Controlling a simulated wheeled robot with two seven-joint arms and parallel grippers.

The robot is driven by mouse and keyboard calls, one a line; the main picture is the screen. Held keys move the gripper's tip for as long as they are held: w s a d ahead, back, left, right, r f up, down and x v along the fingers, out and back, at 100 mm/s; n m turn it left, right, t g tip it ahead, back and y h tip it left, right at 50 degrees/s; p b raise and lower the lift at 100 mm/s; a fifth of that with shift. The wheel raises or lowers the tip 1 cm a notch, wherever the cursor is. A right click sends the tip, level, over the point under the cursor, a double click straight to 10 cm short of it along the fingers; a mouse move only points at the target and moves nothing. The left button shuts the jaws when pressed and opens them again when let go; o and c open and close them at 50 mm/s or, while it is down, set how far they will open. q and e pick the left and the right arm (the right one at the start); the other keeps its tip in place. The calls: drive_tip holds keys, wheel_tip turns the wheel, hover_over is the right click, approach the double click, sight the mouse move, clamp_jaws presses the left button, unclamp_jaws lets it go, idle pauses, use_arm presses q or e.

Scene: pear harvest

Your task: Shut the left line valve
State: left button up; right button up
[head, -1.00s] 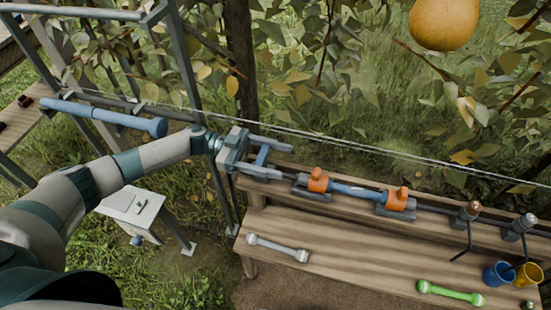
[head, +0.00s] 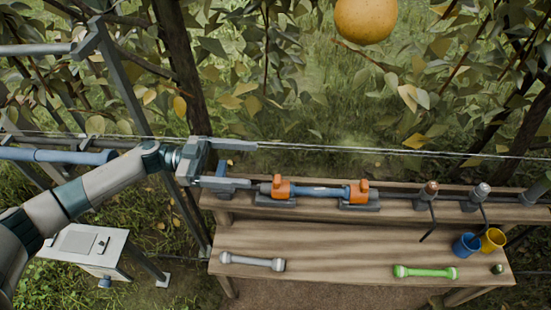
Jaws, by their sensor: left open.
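The left line valve (head: 281,188) is orange and sits on a grey bracket at the left part of the pipe. A second orange valve (head: 357,193) sits to its right, with a blue pipe piece (head: 320,191) between them. I cannot tell from here how the valve handles are turned. My left gripper (head: 251,165) is open and empty, its fingers pointing right. Its lower finger ends close to the left valve, at its left; the upper finger shows higher, over the grass. Whether it touches the pipe is unclear. My right gripper is not seen.
The pipe runs along a raised wooden shelf (head: 240,207). On the bench lie a grey bar (head: 252,262) and a green bar (head: 426,272); blue (head: 466,245) and yellow (head: 492,239) cups stand at right. A wire crosses above. A pear (head: 366,18) hangs at the top.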

use_arm(q)
drive_tip(key=s+d+r, duration=0.3)
drive_tip(key=d+r, duration=0.2)
drive_tip(key=d, duration=0.4)
drive_tip(key=shift+r, duration=0.35)
drive_tip(key=shift+s, duration=0.1)
idle(1.0)
